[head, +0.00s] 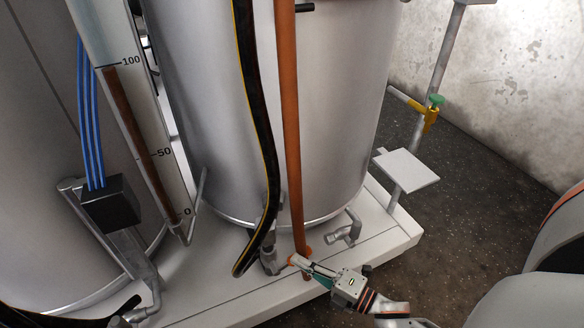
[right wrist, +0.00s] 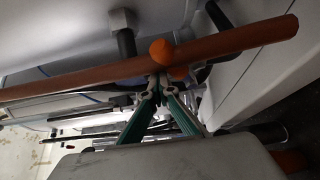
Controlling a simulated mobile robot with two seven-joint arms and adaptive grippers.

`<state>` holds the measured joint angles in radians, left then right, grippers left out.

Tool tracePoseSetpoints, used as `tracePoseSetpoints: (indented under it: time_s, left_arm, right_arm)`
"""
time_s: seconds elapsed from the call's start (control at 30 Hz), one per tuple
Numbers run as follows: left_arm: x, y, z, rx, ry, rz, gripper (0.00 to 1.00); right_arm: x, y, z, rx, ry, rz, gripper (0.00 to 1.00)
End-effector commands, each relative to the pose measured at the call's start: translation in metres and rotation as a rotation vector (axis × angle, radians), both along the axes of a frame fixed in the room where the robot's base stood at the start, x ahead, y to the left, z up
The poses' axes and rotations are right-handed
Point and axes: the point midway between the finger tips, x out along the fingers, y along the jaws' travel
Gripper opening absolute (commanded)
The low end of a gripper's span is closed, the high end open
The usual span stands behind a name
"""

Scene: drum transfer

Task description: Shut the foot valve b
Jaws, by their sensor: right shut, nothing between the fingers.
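My right gripper (head: 303,264) is shut and empty at the foot of the middle drum (head: 300,150). Its teal-backed fingertips lie at the lower end of an orange rod (head: 290,130), beside a small orange knob (head: 308,251). In the right wrist view the shut fingertips (right wrist: 158,84) are just under the orange knob (right wrist: 162,52) and rod (right wrist: 225,40); I cannot tell whether they touch. A grey metal valve fitting (head: 268,258) sits left of the fingertips, partly behind the black hose. No label b is readable. My left gripper is not in view.
A black hose (head: 250,100) hangs beside the rod. Another grey fitting (head: 345,232) is to the right on the white plinth (head: 385,245). A level gauge (head: 140,120) and large tank stand left.

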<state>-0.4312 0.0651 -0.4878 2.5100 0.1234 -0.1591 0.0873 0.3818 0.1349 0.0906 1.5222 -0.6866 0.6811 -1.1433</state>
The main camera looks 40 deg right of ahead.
Motion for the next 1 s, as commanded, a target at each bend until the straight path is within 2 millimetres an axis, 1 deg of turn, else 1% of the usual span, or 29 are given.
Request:
tracePoseSetpoints:
  time_s: [0.03, 0.17, 0.37, 0.6, 1.0]
  left_arm:
    - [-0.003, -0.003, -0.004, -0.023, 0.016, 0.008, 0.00]
    - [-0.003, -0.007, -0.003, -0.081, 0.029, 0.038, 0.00]
    - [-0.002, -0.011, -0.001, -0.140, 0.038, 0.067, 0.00]
    - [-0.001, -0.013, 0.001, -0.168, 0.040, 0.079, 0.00]
    - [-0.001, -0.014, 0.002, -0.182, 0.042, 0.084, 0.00]
  right_arm:
    - [-0.004, -0.004, -0.010, -0.002, 0.010, -0.002, 0.00]
    - [-0.005, -0.008, -0.016, 0.000, 0.009, -0.002, 0.00]
    - [-0.004, -0.013, -0.025, 0.269, -0.069, -0.003, 0.00]
    - [-0.005, -0.016, -0.032, 0.393, -0.108, -0.001, 0.00]
    - [-0.006, -0.018, -0.043, 0.381, -0.100, -0.002, 0.00]
